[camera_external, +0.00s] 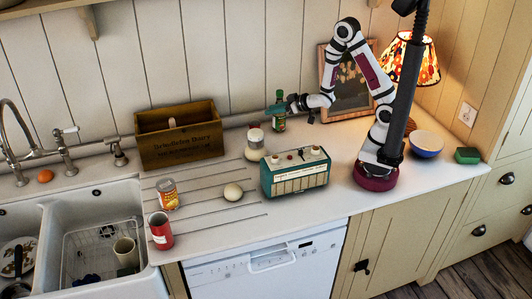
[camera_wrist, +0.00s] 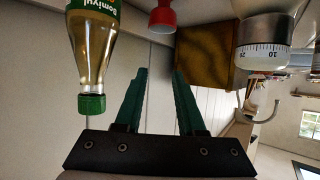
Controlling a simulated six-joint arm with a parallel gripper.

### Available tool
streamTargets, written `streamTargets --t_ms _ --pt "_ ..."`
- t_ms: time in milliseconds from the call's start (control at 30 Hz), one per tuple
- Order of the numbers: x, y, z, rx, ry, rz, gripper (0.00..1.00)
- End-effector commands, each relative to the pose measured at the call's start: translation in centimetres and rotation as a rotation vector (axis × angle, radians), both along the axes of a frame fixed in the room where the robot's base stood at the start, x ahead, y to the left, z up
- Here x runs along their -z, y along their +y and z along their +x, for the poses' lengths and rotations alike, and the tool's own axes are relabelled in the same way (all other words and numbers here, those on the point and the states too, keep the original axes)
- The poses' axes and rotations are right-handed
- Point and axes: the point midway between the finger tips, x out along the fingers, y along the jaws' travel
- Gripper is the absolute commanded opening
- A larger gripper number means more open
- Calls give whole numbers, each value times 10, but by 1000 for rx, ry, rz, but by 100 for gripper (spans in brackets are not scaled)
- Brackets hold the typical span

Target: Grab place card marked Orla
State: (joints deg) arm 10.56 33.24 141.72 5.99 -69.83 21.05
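I cannot make out a place card marked Orla in either view. My gripper (camera_external: 272,109) is above the back of the counter, beside the green-labelled bottle (camera_external: 280,121). In the wrist view, the two teal fingers of my gripper (camera_wrist: 160,72) stand apart with nothing visible held between them. The bottle (camera_wrist: 92,55), with a green cap, shows upside down to the left of the fingers there.
A wooden crate (camera_external: 180,147) stands left of my gripper, and a jar (camera_external: 254,139) below it. A teal radio (camera_external: 294,182) stands in front. Two cans (camera_external: 167,195), (camera_external: 161,236) and a pale egg-like object (camera_external: 233,192) are near the sink. A picture frame (camera_external: 349,105) leans behind my arm.

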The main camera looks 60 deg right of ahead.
Motion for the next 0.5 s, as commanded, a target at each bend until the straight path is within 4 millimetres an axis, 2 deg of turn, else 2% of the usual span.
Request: streamTargets --t_ms 33,267,300,367,400,467,500 --pt "-25 0 1 1 -13 -3 39" --pt "-126 0 0 -1 -16 -7 39" --pt "-99 -30 -12 120 88 36 39" --pt "-73 -63 -34 272 209 97 39" --pt "-58 -80 -51 368 288 145 39" --pt "-36 -100 -81 512 409 232 39" --pt "-22 -109 -103 607 494 303 39"
